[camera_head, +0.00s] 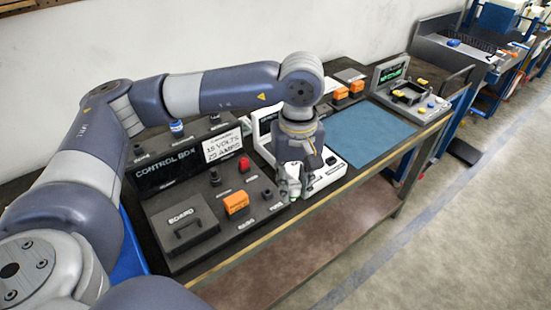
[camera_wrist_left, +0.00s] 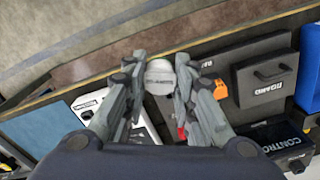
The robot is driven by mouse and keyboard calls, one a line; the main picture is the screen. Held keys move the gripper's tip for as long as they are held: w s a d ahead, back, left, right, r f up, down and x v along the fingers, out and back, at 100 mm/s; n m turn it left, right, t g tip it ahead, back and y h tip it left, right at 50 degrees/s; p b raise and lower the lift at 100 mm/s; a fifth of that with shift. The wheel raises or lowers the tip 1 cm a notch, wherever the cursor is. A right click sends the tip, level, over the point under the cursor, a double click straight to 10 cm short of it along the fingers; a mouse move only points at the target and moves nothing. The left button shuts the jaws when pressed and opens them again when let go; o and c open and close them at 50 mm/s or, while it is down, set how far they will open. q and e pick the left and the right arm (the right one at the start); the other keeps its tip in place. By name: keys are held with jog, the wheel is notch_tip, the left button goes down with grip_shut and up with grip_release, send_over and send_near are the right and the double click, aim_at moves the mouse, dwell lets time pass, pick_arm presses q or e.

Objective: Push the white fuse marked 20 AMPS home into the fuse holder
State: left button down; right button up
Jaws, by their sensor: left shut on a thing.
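My left gripper (camera_head: 290,186) comes down over the right part of the control box, near its front edge. In the left wrist view its two fingers (camera_wrist_left: 158,90) are closed on a round white piece, the fuse (camera_wrist_left: 160,77). Small dark lettering on the fuse is too blurred to read. The fuse is mostly hidden by the fingers in the head view. I cannot make out the fuse holder, nor tell whether the fuse touches anything below. My right gripper is not in view.
The black control box (camera_head: 167,170) carries a sign (camera_head: 222,147), an orange block (camera_head: 236,202), a red knob (camera_head: 244,164) and a lidded compartment (camera_head: 183,226). A white-framed device (camera_head: 330,170) stands right beside my gripper. A blue mat (camera_head: 370,133) lies clear farther right.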

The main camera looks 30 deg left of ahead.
pick_arm(q)
jog(key=w+a+f+m+p, duration=0.1)
jog(key=a+m, duration=0.3)
jog(key=m, duration=0.6)
jog(key=w+a+f+m+p, duration=0.1)
jog(key=w+a+f+m, duration=0.2)
jog(key=m, duration=0.7)
jog(key=w+a+f+m+p, duration=0.1)
jog(key=w+a+m, duration=0.3)
jog(key=m, duration=0.7)
jog(key=shift+a+f+p, duration=0.3)
jog(key=shift+a+f, duration=0.3)
jog(key=shift+f, duration=0.3)
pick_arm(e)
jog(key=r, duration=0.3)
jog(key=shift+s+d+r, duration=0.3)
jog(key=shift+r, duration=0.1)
pick_arm(q)
jog(key=shift+f, duration=0.15)
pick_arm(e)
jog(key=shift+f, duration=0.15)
pick_arm(q)
notch_tip(320, 180, down, 5)
jog(key=b, duration=0.3)
jog(key=shift+b, duration=0.4)
jog(key=shift+f, duration=0.3)
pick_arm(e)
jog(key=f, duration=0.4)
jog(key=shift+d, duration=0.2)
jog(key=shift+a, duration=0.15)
